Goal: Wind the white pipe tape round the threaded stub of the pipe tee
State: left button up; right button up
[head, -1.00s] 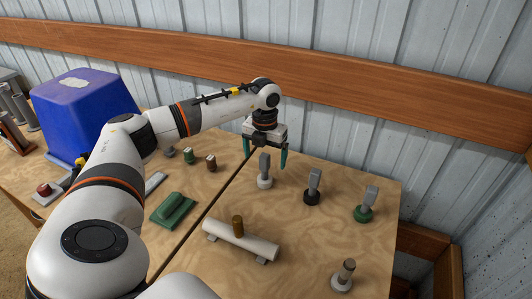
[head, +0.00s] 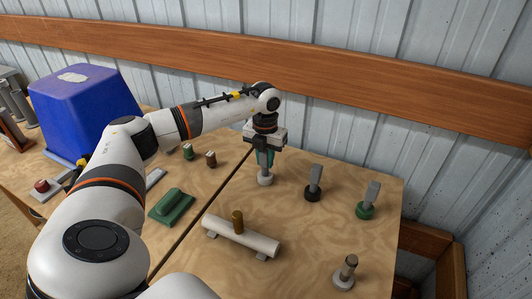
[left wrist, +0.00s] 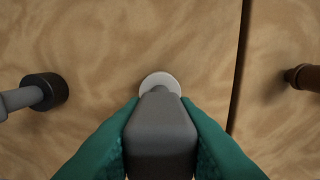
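The white pipe tape (head: 265,180) is a small white roll low on the table with a grey upright handle; it also shows in the left wrist view (left wrist: 159,81). My left gripper (head: 265,160) points down over it, its teal fingers against both sides of the grey handle (left wrist: 160,130). The roll appears to rest on the table. The pipe tee (head: 255,241) is a white pipe lying on grey supports, with a brown threaded stub (head: 238,222) standing up from it. The stub is bare. My right gripper is not in view.
A black roll (head: 313,194) and a green roll (head: 366,211), each with a grey handle, stand to the right. A post on a pale base (head: 344,280) is at front right. A green block (head: 172,207) and a blue bin (head: 85,110) lie left. A dark seam crosses the table.

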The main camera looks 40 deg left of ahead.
pick_arm(q)
grip_shut()
jog(key=shift+r+p, duration=2.6)
jog(key=shift+r, duration=0.95)
